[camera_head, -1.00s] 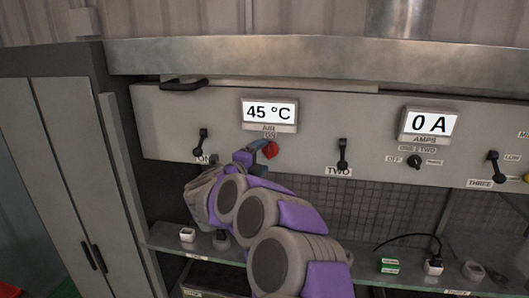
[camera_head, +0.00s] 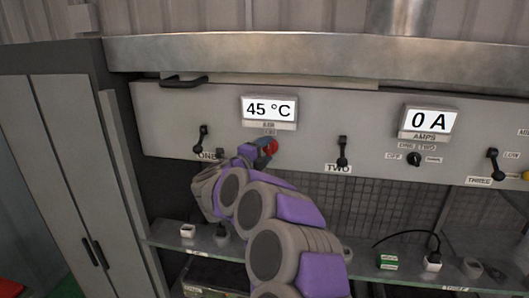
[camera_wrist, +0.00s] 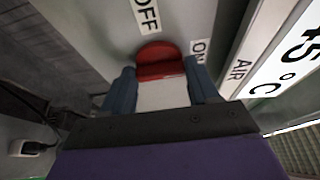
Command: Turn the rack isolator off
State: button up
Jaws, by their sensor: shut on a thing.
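The red isolator knob (camera_head: 272,147) is on the grey panel below the temperature display. In the wrist view the knob (camera_wrist: 158,59) sits between my two blue fingertips, with an OFF label (camera_wrist: 146,14) above left and an ON label (camera_wrist: 198,50) to its right. My gripper (camera_head: 262,149) is shut on the knob and touches it from both sides; it also fills the lower wrist view (camera_wrist: 161,80). My gripper hides part of the knob's left side in the head view.
The temperature display (camera_head: 269,110) reads 45 °C and the amps display (camera_head: 429,121) reads 0 A. Black levers ONE (camera_head: 201,139) and TWO (camera_head: 342,150) flank my gripper. A glass shelf (camera_head: 365,278) with small plugs runs below the panel.

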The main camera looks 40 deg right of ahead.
jog(key=shift+f, duration=0.15)
jog(key=shift+c, duration=1.2)
